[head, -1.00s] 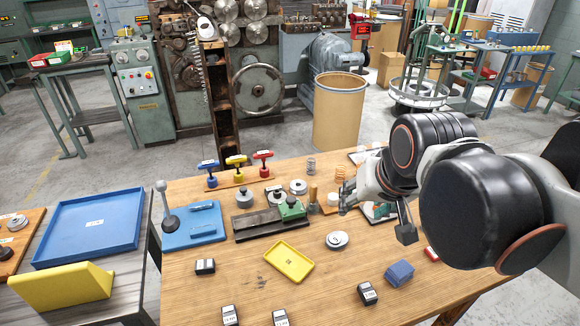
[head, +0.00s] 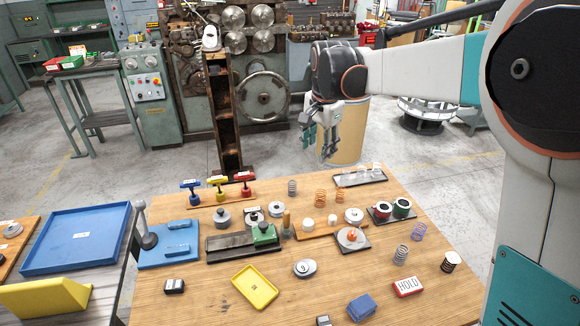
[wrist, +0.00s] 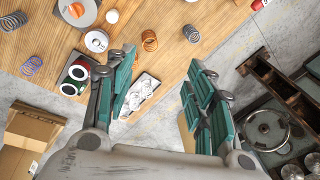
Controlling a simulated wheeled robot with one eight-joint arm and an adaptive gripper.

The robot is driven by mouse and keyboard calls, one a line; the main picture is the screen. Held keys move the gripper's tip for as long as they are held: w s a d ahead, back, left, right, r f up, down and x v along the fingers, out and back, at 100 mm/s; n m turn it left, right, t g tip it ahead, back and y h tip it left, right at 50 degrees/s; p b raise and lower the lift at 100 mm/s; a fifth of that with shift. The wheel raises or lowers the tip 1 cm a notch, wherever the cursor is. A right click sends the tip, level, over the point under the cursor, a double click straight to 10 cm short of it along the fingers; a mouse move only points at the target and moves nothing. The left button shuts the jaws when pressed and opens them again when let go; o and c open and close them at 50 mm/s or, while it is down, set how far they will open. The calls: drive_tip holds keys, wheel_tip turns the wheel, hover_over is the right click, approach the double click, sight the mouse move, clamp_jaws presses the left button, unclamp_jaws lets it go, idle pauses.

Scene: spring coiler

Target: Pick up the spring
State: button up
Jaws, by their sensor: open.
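Several coil springs stand on the wooden table, and I cannot tell which one the task means. My gripper (head: 318,150) is raised above the far edge, open and empty. In the wrist view the copper spring (wrist: 149,40) lies beyond the spread fingertips (wrist: 160,62); a grey spring (wrist: 191,33) is right of it.
A clear-part tray (head: 360,177), red and green spools (head: 390,210) and a board with white pieces (head: 330,226) crowd the far right. A yellow tray (head: 254,286) lies in front. A cardboard drum (head: 350,130) and a coiling machine (head: 250,80) stand behind the table.

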sight(292, 182)
drive_tip(key=w+a+f+m+g+p, duration=0.2)
drive_tip(key=w+a+f+m+p, duration=0.15)
drive_tip(key=w+a+f, duration=0.45)
drive_tip(key=shift+m, duration=0.35)
drive_tip(key=f+b, duration=0.1)
drive_tip(key=f, duration=0.4)
drive_tip(key=w+d+f+b, duration=0.1)
drive_tip(key=f+b, duration=0.1)
drive_tip(key=f, duration=0.2)
drive_tip(key=w+f+b, duration=0.1)
drive_tip(key=f+b, duration=0.1)
drive_tip(key=f, duration=0.3)
drive_tip(key=shift+d+f, duration=0.3)
drive_tip(key=c, duration=1.2)
